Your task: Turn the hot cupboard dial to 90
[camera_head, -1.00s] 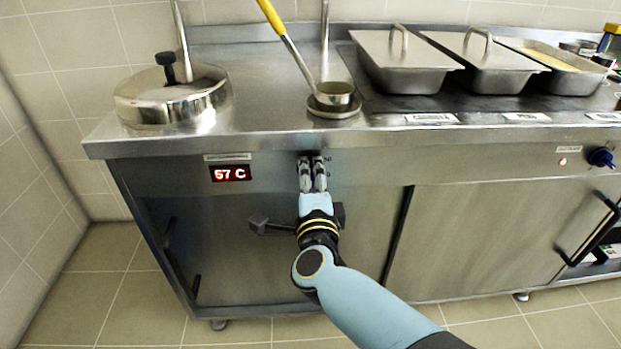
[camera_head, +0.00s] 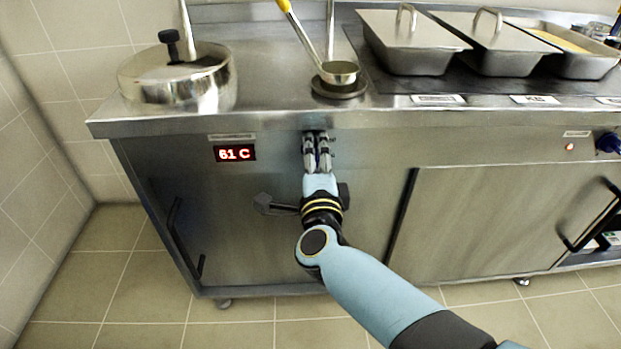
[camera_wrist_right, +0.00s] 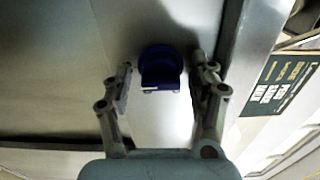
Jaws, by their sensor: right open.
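In the wrist view a blue dial (camera_wrist_right: 161,66) stands on the steel panel between the fingers of my right gripper (camera_wrist_right: 165,80). The fingers are open, one on each side, with a gap to the dial on the left and a narrower one on the right. In the head view my right gripper (camera_head: 317,145) is at the panel just under the counter edge and hides this dial. A red display (camera_head: 235,153) left of it reads 61 C. My left gripper is not in view.
The counter edge (camera_head: 270,122) overhangs just above my right gripper. A ladle (camera_head: 339,72) rests on the counter above it. Another blue dial (camera_head: 607,142) with a red light sits at the far right. Lidded pans (camera_head: 415,50) stand at the back right.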

